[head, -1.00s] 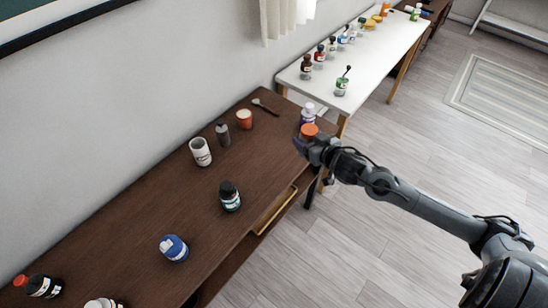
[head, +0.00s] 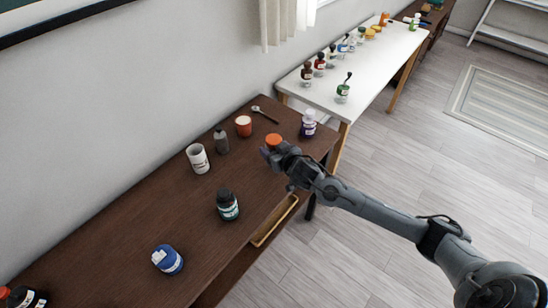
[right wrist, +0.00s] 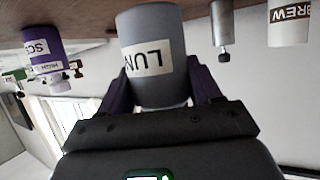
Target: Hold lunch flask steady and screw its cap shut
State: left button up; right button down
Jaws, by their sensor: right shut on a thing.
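The lunch flask shows in the right wrist view as a grey body (right wrist: 152,60) with a white label reading "LUN". That view is upside down. My right gripper (head: 279,150) is shut around the flask, with a dark finger on each side of it in the right wrist view (right wrist: 160,92). In the head view an orange cap (head: 273,140) shows at the gripper's tip, and most of the flask is hidden. I cannot tell whether the cap is tight or whether the flask's base touches the table. My left gripper is not in view.
On the brown table (head: 165,215) stand a purple bottle (head: 308,125), a red-orange container (head: 243,126), a grey bottle (head: 221,142), a white mug (head: 198,158), a dark bottle (head: 228,205) and a blue bottle (head: 167,260). A spoon (head: 265,114) lies behind. A white table (head: 375,65) adjoins.

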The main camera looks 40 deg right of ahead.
jog(key=shift+f+b, duration=0.65)
jog(key=shift+f, duration=1.3)
jog(key=shift+f, duration=0.15)
jog(key=shift+c, duration=1)
grip_release()
